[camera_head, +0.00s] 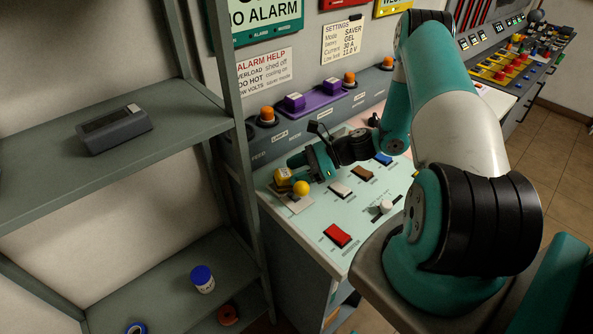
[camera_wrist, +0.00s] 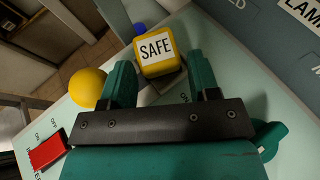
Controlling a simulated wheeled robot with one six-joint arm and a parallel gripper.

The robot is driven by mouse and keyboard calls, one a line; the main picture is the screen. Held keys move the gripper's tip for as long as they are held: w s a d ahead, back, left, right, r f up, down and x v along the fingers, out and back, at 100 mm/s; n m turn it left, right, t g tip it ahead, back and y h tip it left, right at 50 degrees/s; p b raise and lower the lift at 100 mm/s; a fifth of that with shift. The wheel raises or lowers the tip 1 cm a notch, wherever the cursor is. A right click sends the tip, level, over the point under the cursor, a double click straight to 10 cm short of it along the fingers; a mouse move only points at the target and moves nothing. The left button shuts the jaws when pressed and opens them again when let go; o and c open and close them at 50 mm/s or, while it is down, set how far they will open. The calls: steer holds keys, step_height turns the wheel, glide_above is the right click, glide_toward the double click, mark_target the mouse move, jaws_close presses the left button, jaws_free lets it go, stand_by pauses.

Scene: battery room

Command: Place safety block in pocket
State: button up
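The safety block (camera_wrist: 160,66), yellow with a white SAFE label, sits between the fingertips of my gripper (camera_wrist: 161,72) in the wrist view. In the head view the block (camera_head: 282,176) is at the tip of my gripper (camera_head: 295,170), at the left end of the pale console top. The pocket opening is hidden, and I cannot tell whether the block touches the plate.
A yellow ball knob (camera_head: 301,188) stands close beside the block; it also shows in the wrist view (camera_wrist: 87,87). A red switch (camera_head: 338,235), white knob (camera_head: 386,206) and other rockers are on the console (camera_head: 310,228). A shelf post (camera_head: 246,170) stands to the left.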

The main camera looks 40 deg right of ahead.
steer(key=shift+r+p, duration=0.3)
steer(key=shift+r, duration=0.05)
steer(key=b+v, duration=0.3)
steer(key=v, duration=0.8)
steer(key=a+r+n+g+h, duration=0.2)
steer(key=a+r+n+g, duration=0.1)
steer(key=a+r+n, duration=0.45)
steer(key=a+r+n+g+h, duration=0.1)
steer(key=a+r+n+g, duration=0.35)
steer(key=a+n, duration=0.5)
steer(key=s+a+r+n+h, duration=0.2)
steer(key=s+a+r+n, duration=0.1)
steer(key=s+a+n, duration=0.4)
steer(key=s+a+r+n+h, duration=0.2)
steer(key=s+a+r+n, duration=0.2)
steer(key=s+a+n, duration=0.3)
steer(key=shift+s+r, duration=0.3)
steer(key=shift+s, duration=0.45)
steer(key=shift+t, duration=0.25)
